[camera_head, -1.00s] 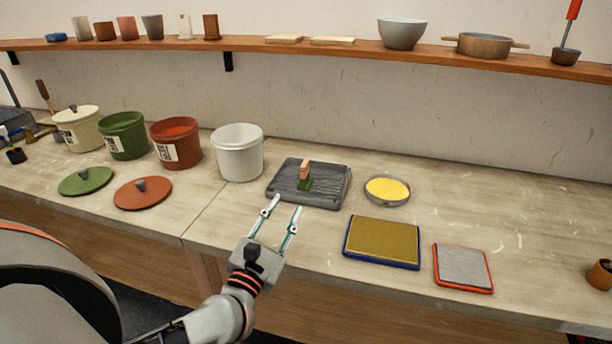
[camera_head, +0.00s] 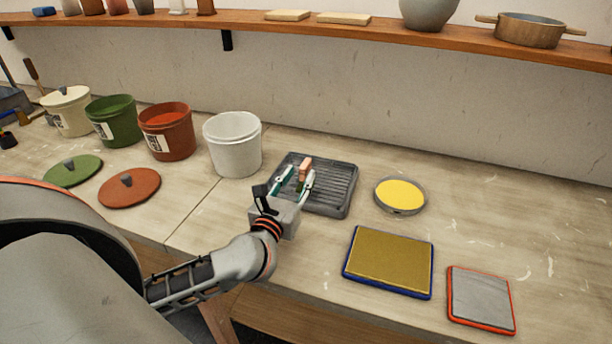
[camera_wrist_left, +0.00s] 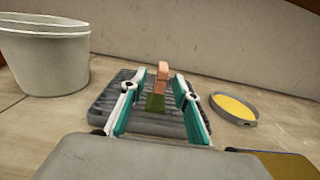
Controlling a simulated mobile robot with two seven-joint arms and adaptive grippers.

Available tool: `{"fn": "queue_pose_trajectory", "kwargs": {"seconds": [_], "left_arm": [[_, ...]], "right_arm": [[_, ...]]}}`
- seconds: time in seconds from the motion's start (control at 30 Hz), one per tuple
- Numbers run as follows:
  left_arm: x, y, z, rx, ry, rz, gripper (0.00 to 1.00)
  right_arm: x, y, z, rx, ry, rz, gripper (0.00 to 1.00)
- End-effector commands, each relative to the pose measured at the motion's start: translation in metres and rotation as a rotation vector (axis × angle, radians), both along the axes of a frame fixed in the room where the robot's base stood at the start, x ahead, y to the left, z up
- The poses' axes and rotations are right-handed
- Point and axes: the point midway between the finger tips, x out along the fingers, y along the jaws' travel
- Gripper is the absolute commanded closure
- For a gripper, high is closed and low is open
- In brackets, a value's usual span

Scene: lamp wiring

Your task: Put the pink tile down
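The pink tile (camera_head: 305,166) stands upright on the dark grey ribbed board (camera_head: 337,190). In the left wrist view the tile (camera_wrist_left: 162,72) shows pink above a green lower part (camera_wrist_left: 155,103). I cannot tell whether the green part is the tile's own or a separate piece. My left gripper (camera_head: 296,180) is open over the board, with its two teal-lined fingers on either side of the tile. Gaps show between the fingers and the tile in the left wrist view. My right gripper is not in view.
A white bucket (camera_head: 233,147) stands left of the board. A round dish of yellow (camera_head: 400,194) stands to the right. A blue-edged tray with a mustard surface (camera_head: 390,262) and a red-edged grey pad (camera_head: 480,299) lie at front right. Bare table lies between them.

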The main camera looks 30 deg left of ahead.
Motion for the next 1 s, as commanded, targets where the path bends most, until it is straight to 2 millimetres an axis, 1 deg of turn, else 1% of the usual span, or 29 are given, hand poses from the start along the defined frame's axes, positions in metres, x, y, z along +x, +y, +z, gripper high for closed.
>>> {"fn": "queue_pose_trajectory", "kwargs": {"seconds": [0.1, 0.2, 0.3, 0.4, 0.57, 0.6, 0.67, 0.7, 0.73, 1.0], "left_arm": [[0.018, 0.002, -0.002, 0.000, -0.002, 0.000, 0.69], [0.032, 0.004, -0.004, 0.000, -0.001, 0.000, 0.69], [0.041, 0.006, -0.004, 0.002, -0.001, -0.001, 0.69], [0.044, 0.007, -0.005, 0.001, 0.000, -0.001, 0.69], [0.044, 0.007, -0.005, 0.000, 0.001, -0.001, 0.69], [0.044, 0.007, -0.005, 0.000, 0.001, -0.001, 0.72], [0.044, 0.007, -0.005, 0.000, 0.001, -0.001, 0.88], [0.044, 0.007, -0.005, 0.000, 0.001, -0.001, 0.98], [0.044, 0.007, -0.005, 0.000, 0.001, -0.001, 1.00], [0.044, 0.007, -0.005, 0.001, 0.000, -0.001, 1.00]], "right_arm": [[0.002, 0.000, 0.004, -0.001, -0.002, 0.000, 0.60], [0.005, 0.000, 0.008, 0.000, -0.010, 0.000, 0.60], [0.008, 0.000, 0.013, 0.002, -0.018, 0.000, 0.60], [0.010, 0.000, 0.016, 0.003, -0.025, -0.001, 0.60], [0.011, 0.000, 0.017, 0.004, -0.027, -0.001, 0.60], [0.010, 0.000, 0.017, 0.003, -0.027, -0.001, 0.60], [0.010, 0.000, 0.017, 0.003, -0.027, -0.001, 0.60], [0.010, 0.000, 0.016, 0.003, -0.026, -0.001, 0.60], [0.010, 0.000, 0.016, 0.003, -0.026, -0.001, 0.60], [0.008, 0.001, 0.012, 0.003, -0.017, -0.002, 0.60]]}}
